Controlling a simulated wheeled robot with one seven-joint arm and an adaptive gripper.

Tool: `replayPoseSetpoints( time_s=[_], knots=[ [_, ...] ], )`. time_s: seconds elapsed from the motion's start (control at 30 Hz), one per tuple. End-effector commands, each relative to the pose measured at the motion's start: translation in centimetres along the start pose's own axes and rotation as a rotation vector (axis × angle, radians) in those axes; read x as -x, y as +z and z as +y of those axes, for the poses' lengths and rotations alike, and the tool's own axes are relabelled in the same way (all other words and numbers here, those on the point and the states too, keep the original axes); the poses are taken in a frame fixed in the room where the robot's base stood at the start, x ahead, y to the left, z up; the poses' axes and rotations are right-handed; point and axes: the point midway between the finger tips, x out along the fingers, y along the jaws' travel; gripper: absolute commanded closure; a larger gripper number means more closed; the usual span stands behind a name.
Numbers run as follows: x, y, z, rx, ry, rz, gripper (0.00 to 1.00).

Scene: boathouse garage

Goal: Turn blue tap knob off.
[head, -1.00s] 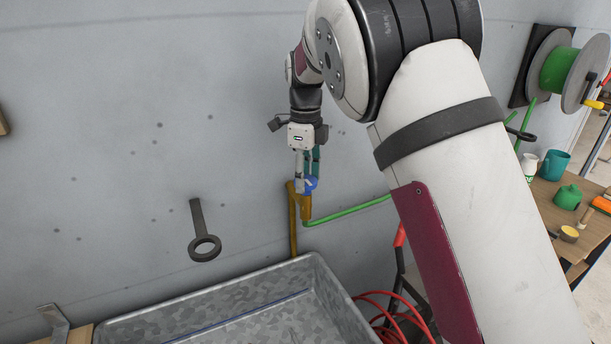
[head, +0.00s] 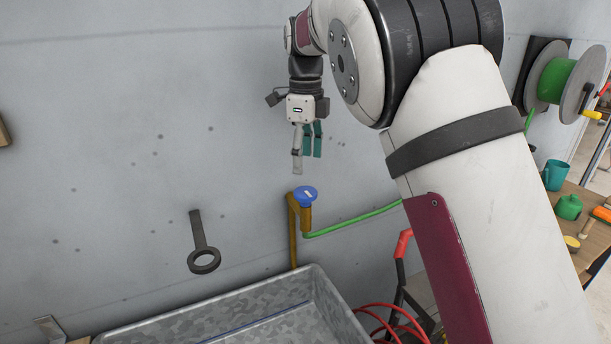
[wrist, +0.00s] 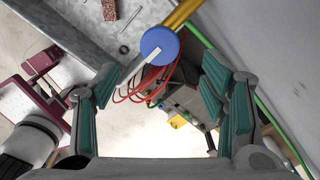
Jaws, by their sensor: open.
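The blue tap knob (head: 305,194) sits on top of a brass tap (head: 305,218) against the grey wall. A pale stripe marks the knob's top. In the wrist view the knob (wrist: 160,46) lies ahead of the fingers, up and left of the middle of the gap. My gripper (head: 306,163) points down above the knob, clear of it. Its teal-padded fingers are apart with nothing between them; they also show in the wrist view (wrist: 160,88).
A galvanized trough (head: 270,312) stands below the tap. A green hose (head: 360,218) runs right from the tap. A dark ring-ended tool (head: 204,250) is on the wall. Red hose coils (head: 385,315) lie right of the trough. A hose reel (head: 560,75) hangs at far right.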

Motion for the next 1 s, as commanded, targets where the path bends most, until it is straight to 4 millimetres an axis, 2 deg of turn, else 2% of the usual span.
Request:
replayPoseSetpoints(
  time_s=[0.1, 0.23, 0.7, 0.77, 0.87, 1.0],
  knots=[
    [2.0, 0.0, -0.1, 0.0, -0.002, -0.001, 0.34],
    [3.2, 0.0, -0.1, -0.001, -0.001, -0.001, 0.34],
    [4.0, -0.3, 0.0, 0.006, -0.001, -0.004, 0.34],
    [4.5, -0.9, 0.1, 0.027, -0.004, -0.013, 0.34],
    [5.8, -2.9, 0.5, 0.103, -0.014, -0.04, 0.34],
    [8.0, -7.1, 2.1, 0.295, -0.051, -0.091, 0.34]
  ],
)
